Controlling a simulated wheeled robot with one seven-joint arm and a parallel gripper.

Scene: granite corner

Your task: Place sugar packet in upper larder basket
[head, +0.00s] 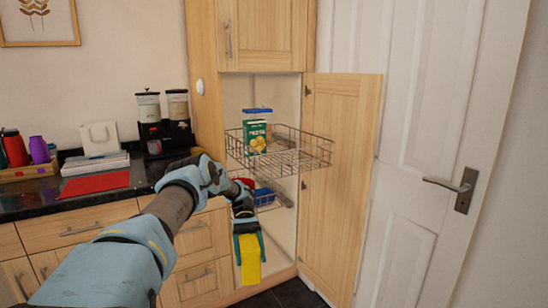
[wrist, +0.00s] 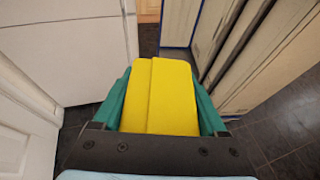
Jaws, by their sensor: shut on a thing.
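My gripper (head: 249,237) is shut on a yellow sugar packet (head: 250,270), which hangs below it in front of the open larder cabinet. In the wrist view the packet (wrist: 160,92) fills the space between the teal fingers. The upper larder basket (head: 310,158) is a wire basket pulled out of the cabinet, above and to the right of my gripper. It holds a green box (head: 255,137) and a blue-lidded container (head: 258,113) behind it at its left end. My gripper and arm partly hide the lower basket.
A lower wire basket (head: 284,193) holds red and blue items. The open cabinet door (head: 340,180) stands to the right of the baskets. The upper basket's right part looks clear. A black counter (head: 130,180) with a dispenser and books is at left.

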